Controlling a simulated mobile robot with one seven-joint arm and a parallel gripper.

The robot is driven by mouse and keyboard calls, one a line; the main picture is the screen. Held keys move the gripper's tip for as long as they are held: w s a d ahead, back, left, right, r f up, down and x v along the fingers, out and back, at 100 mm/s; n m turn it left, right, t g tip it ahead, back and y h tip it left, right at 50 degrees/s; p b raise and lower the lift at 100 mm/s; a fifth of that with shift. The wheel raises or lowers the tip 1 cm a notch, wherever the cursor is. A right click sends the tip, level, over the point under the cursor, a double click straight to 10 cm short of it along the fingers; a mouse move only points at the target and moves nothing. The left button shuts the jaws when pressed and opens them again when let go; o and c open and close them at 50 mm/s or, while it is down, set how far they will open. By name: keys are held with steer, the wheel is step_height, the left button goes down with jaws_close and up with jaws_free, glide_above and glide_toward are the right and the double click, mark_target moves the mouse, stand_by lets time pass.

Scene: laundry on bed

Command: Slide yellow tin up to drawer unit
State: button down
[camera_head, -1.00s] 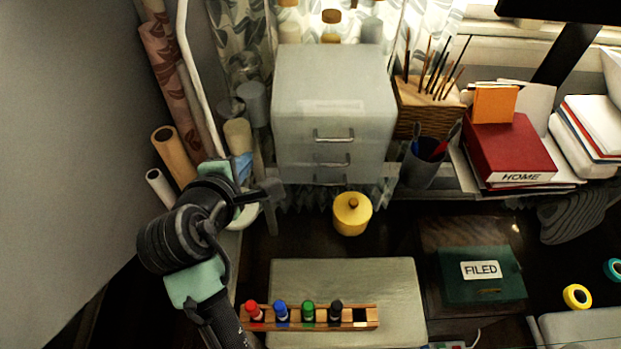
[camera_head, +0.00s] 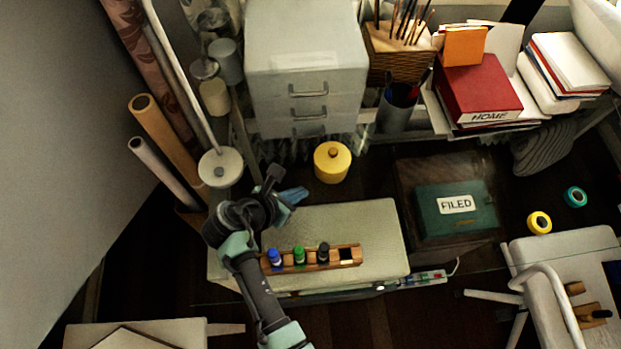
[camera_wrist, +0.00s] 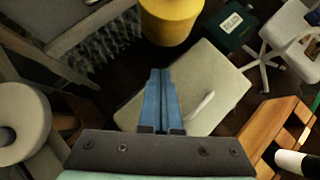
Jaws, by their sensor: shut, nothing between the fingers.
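The yellow tin (camera_head: 332,163), round with a knobbed lid, stands upright on the dark surface in front of the drawer unit. A narrow gap seems to separate them. The pale grey drawer unit (camera_head: 262,100) stands behind the tin, with metal handles on its front. My gripper (camera_head: 300,193) is just in front and left of the tin, its blue fingers shut and empty. In the wrist view, the fingers (camera_wrist: 161,72) point toward the tin (camera_wrist: 172,22), which is cut off by the top edge.
A cream padded top (camera_head: 370,225) lies nearer, under my gripper, with a wooden marker rack (camera_head: 338,258). A dark green box marked FILED (camera_head: 455,225) is to the right. A white disc-shaped base (camera_head: 220,167) stands left. Dark free surface lies around the tin.

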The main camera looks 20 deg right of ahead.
mark_target(319, 174)
steer(key=shift+w+d+f, duration=0.1)
steer(key=shift+w+d, duration=0.25)
steer(key=shift+d, duration=0.3)
steer(key=shift+w+d, duration=0.3)
steer(key=shift+d, duration=0.3)
steer(key=shift+w+d+f, duration=0.1)
steer(key=shift+w+d, duration=0.25)
steer(key=shift+d, duration=0.3)
steer(key=shift+r, duration=0.1)
steer(key=shift+w+d+r+p, duration=0.1)
steer(key=shift+w+d+p, duration=0.2)
steer(key=shift+d+p, duration=0.35)
steer(key=shift+w+d, duration=0.15)
steer(key=shift+d, duration=0.1)
